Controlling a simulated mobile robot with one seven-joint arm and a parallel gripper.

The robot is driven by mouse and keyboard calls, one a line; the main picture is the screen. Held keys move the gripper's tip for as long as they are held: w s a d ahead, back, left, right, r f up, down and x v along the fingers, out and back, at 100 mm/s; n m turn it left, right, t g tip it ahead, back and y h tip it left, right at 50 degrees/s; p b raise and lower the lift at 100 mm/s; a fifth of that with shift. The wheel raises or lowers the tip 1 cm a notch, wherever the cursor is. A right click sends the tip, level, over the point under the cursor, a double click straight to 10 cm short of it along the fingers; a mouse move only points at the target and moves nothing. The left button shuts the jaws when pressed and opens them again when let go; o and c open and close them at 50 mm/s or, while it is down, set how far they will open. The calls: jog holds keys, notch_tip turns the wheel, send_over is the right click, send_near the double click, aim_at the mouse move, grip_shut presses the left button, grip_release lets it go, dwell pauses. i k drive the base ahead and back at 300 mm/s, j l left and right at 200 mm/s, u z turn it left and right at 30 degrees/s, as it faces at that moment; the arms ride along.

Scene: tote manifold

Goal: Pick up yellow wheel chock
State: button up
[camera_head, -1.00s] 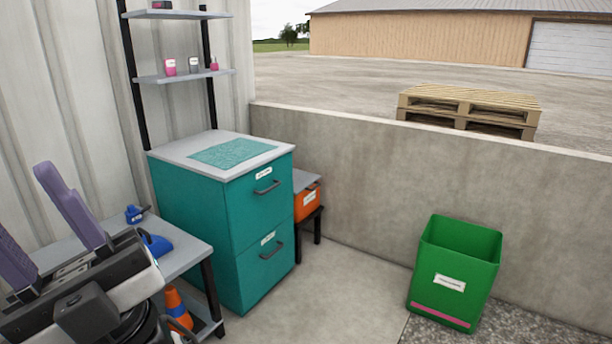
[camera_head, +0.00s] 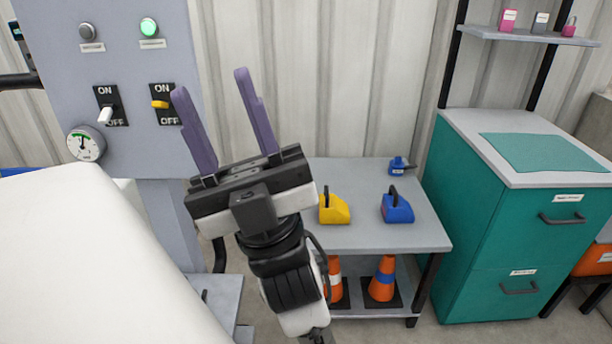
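The yellow wheel chock (camera_head: 335,211) is a small wedge with a dark handle. It stands on the grey table (camera_head: 400,238), left of a blue chock. My gripper (camera_head: 212,108) is in the middle left of the view with its two purple fingers pointing up and spread apart. It is open and empty. In the picture it is up and left of the yellow chock, and its body lies close to the chock's left side without hiding much of it.
A blue chock (camera_head: 398,208) and a small blue padlock-like item (camera_head: 398,167) share the table. Orange cones (camera_head: 383,280) stand on its lower shelf. A teal cabinet (camera_head: 490,225) is at right, a grey switch panel (camera_head: 125,60) at left. A white surface (camera_head: 75,270) fills the lower left.

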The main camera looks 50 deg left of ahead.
aim_at(333, 210)
jog(key=i+l+u, duration=0.1)
jog(key=u, duration=0.25)
jog(key=i+l+u, duration=0.15)
jog(key=u, duration=0.2)
jog(key=i+l+u, duration=0.35)
jog(key=i+u, duration=0.5)
jog(key=i, duration=0.2)
